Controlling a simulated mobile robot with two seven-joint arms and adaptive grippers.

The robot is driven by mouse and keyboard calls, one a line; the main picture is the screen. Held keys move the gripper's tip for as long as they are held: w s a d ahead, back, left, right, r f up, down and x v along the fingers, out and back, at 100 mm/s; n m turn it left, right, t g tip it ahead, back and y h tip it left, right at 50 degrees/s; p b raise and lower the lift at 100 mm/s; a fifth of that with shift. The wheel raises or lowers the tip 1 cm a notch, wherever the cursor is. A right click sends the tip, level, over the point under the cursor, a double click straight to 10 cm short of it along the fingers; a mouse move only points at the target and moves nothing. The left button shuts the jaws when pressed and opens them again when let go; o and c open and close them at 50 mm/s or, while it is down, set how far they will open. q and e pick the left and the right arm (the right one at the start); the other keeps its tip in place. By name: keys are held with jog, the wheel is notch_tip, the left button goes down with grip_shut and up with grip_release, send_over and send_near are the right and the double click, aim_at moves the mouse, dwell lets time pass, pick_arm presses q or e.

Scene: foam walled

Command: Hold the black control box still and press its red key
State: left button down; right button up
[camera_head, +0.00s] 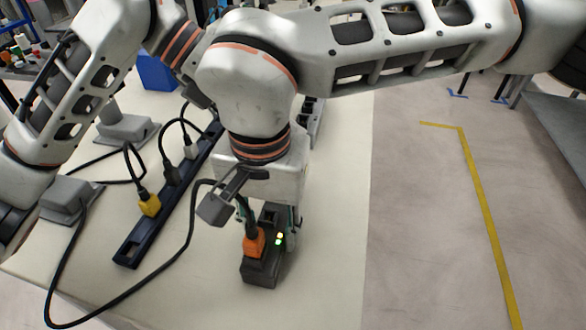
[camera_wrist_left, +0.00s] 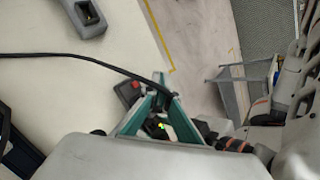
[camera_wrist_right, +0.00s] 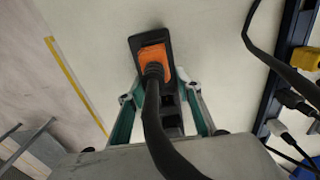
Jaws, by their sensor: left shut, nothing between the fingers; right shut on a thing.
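The black control box (camera_head: 260,272) stands on the table in the head view, with an orange plug in its near end and lit green and yellow lamps. My right gripper (camera_head: 267,222) reaches down and is shut across its sides; the right wrist view shows the box (camera_wrist_right: 170,112) between the fingers. A red key (camera_wrist_left: 135,85) shows on a dark casing in the left wrist view. My left gripper (camera_wrist_left: 161,82) is shut and empty, its tips just right of the key in that picture. Contact is unclear. The head view hides the left gripper and key behind my right arm.
A dark power strip (camera_head: 128,250) with a yellow plug (camera_head: 149,205) lies left of the box. A black cable (camera_head: 182,262) loops across the table, and crosses close to my left fingers. A grey socketed unit (camera_wrist_left: 88,15) stands farther off. The table front is mostly clear.

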jog(key=o, duration=1.4)
jog(key=shift+c, duration=0.2)
